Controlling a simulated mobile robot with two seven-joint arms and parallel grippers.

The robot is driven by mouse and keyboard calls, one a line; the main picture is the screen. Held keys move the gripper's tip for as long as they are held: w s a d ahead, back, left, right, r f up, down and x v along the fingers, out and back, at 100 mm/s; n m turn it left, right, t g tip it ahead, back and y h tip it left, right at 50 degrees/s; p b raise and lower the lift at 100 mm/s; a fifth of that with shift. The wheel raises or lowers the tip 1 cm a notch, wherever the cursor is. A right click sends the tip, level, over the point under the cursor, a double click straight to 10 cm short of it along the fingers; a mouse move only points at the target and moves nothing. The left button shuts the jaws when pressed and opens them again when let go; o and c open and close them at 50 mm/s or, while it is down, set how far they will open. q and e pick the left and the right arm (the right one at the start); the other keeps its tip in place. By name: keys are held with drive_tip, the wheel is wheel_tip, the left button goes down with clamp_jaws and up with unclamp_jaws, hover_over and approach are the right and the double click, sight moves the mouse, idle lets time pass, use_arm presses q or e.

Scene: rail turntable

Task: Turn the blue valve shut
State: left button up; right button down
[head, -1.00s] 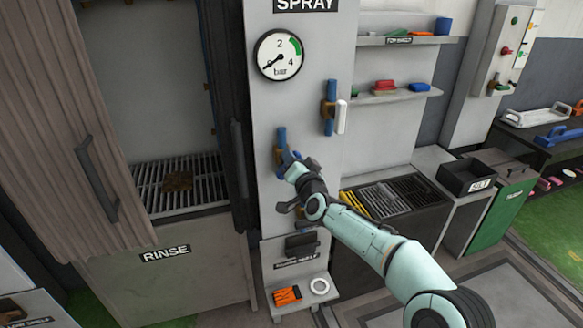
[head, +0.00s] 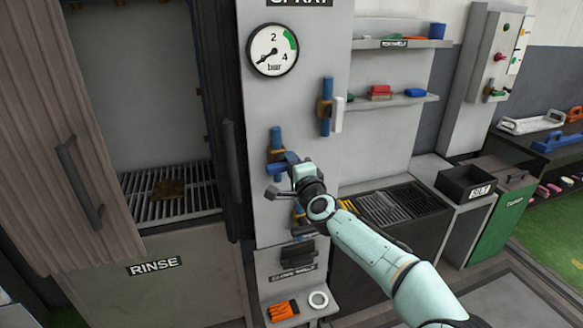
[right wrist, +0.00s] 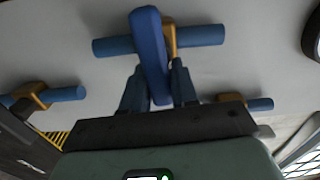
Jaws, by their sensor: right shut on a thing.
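The blue valve is on the grey spray panel, with a blue pipe (head: 276,136) running up and down through a brass body. In the right wrist view its blue lever handle (right wrist: 150,52) stands roughly crosswise to the pipe (right wrist: 201,36), slightly tilted. My right gripper (right wrist: 158,88) is shut on the handle, with one dark finger on each side of it. In the head view my right gripper (head: 289,163) covers part of the valve and handle. My left gripper is not in view.
A white-handled valve (head: 337,114) is up to the right on the panel. Another valve is partly hidden below, behind my wrist. The pressure gauge (head: 273,50) needle is near 0. Shelves (head: 395,103) are to the right.

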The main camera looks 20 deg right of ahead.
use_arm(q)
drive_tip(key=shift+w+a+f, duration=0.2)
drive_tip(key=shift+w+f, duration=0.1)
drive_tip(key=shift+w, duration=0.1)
use_arm(e)
drive_tip(key=shift+m, duration=0.4)
drive_tip(key=c, duration=1)
unclamp_jaws()
drive_tip(key=shift+o, duration=0.2)
drive_tip(key=shift+s+d+f+b, duration=0.1)
drive_tip(key=shift+s+b, duration=0.35)
drive_tip(key=shift+s, duration=0.05)
use_arm(q)
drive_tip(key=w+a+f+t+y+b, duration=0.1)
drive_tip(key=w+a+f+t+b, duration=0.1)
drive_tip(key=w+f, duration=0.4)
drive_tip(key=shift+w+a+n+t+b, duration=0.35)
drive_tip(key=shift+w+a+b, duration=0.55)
drive_tip(key=shift+b, duration=0.3)
use_arm(e)
drive_tip(key=s, duration=1.2)
drive_tip(key=shift+s+d, duration=0.2)
